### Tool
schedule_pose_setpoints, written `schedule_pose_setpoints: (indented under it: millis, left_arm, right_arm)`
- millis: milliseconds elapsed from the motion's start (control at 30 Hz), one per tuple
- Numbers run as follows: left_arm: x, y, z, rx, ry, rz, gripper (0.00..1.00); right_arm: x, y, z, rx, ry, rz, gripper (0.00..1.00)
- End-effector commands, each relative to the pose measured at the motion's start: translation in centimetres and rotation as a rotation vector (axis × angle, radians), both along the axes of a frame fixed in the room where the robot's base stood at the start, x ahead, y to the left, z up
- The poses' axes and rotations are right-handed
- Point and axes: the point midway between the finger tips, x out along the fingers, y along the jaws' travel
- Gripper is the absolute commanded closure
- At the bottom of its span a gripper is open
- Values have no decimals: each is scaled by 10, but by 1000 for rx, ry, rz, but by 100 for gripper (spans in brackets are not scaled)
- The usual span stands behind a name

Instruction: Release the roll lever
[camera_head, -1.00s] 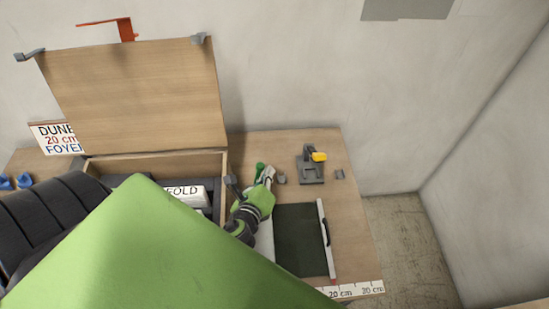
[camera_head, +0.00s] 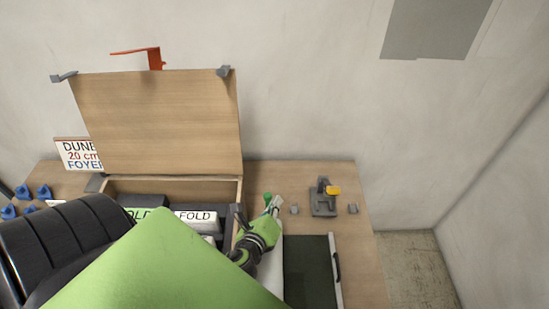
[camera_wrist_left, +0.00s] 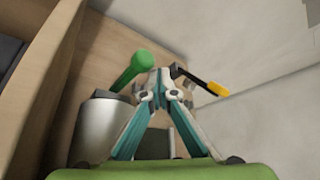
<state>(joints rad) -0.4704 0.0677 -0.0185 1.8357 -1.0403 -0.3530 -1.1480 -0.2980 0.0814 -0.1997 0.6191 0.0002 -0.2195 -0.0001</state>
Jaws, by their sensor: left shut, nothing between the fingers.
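A green lever (camera_head: 267,198) with a rounded end stands on the table right of the wooden box. In the left wrist view the green lever (camera_wrist_left: 133,69) rises beside a pale grey roll (camera_wrist_left: 97,128), just left of my fingertips. My left gripper (camera_head: 276,203) is shut and empty, with its tips close by the lever's right side. In the left wrist view the fingers (camera_wrist_left: 160,88) meet at their tips with nothing between them. I cannot tell whether they touch the lever. My right gripper is not in view.
The open wooden box (camera_head: 239,190) holds dark and labelled blocks. A grey device with a yellow-tipped lever (camera_head: 333,190) stands right, between two small grey blocks. A dark green board (camera_head: 308,272) lies in front. Blue pieces (camera_head: 44,192) lie at far left.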

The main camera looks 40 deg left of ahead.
Motion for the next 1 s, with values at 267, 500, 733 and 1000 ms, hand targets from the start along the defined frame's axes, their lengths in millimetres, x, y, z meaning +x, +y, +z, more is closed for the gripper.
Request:
schedule_pose_setpoints:
  millis: [267,500,733,1000]
  left_arm:
    - [-30,-9,10,-2,3,1,100]
    - [-74,-23,27,-3,3,2,100]
    - [-101,-31,38,-3,1,2,100]
    - [-108,-33,42,0,0,0,100]
  right_arm:
    - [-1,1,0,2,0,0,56]
    - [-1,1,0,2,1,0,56]
    - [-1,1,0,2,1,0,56]
    - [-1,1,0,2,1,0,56]
